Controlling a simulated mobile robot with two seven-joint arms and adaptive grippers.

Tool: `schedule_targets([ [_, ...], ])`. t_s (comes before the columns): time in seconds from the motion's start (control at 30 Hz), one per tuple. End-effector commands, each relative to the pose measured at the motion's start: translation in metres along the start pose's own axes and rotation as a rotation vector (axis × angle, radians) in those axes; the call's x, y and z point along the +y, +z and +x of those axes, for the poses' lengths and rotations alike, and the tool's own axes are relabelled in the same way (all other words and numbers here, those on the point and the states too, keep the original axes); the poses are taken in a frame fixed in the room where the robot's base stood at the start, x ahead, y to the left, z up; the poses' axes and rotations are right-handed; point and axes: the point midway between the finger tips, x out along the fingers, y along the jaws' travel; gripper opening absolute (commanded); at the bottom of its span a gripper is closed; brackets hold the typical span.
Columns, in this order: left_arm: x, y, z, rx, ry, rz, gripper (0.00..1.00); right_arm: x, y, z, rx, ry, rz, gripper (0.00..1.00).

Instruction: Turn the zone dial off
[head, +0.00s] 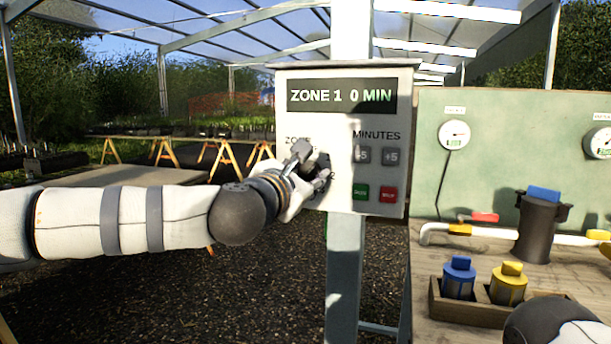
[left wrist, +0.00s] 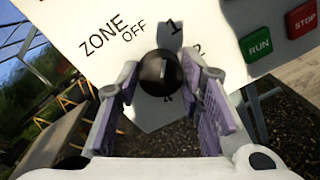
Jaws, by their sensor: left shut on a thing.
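The control box (head: 342,118) hangs on a white post, and its green display (head: 341,96) reads "ZONE 1 0 MIN". The zone dial (left wrist: 160,73) is a round black knob on the box's front, with OFF, 1 and 2 printed around it in the left wrist view. My left gripper (head: 311,167) is at the dial, with its two fingers on either side of the knob, shut on it. In the head view the gripper largely hides the dial. I cannot tell which mark the dial's pointer faces. My right gripper is not in view.
The +5 button (head: 391,157), green RUN button (left wrist: 257,44) and red STOP button (head: 388,194) sit right of the dial. A bench at right holds a dark filter housing (head: 537,228) and a wooden tray (head: 462,312) with blue- and yellow-topped parts. Gauges are on the green board (head: 510,150).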

Motion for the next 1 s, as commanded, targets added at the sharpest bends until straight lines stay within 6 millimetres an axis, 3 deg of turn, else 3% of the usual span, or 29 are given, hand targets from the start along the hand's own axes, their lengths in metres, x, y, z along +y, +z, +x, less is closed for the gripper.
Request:
schedule_targets([
  [0.6,-0.001,-0.002,0.001,-0.029,0.003,-0.536,0.06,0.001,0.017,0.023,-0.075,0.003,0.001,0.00],
  [1.0,0.001,0.001,0.000,-0.042,0.007,-0.709,0.06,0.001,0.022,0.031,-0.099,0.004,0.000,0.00],
])
